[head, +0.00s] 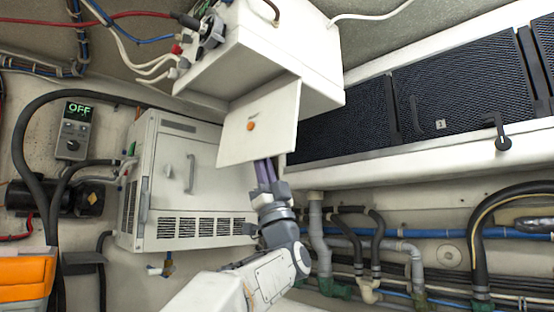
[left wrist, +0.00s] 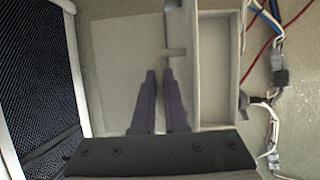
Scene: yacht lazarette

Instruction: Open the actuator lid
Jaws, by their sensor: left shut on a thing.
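The actuator lid (head: 259,121) is a white square panel with an orange dot and small lettering. It hangs at an angle below the white box (head: 325,57) at the top of the head view. My left gripper (head: 265,168) reaches up from below, its purple fingers passing behind the lid's lower edge, tips hidden. In the left wrist view, the pale lid panel (left wrist: 120,60) lies left of the fingers. The gripper (left wrist: 160,72) is shut, with its fingertips close together at the panel's edge; the exact contact is hard to see. My right gripper is out of view.
A white vented cabinet (head: 180,185) with a handle stands left behind my arm. A control showing OFF (head: 75,130) is on the wall. Dark mesh panels (head: 450,90) and a white ledge (head: 430,148) lie right, with pipes and hoses (head: 415,255) below.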

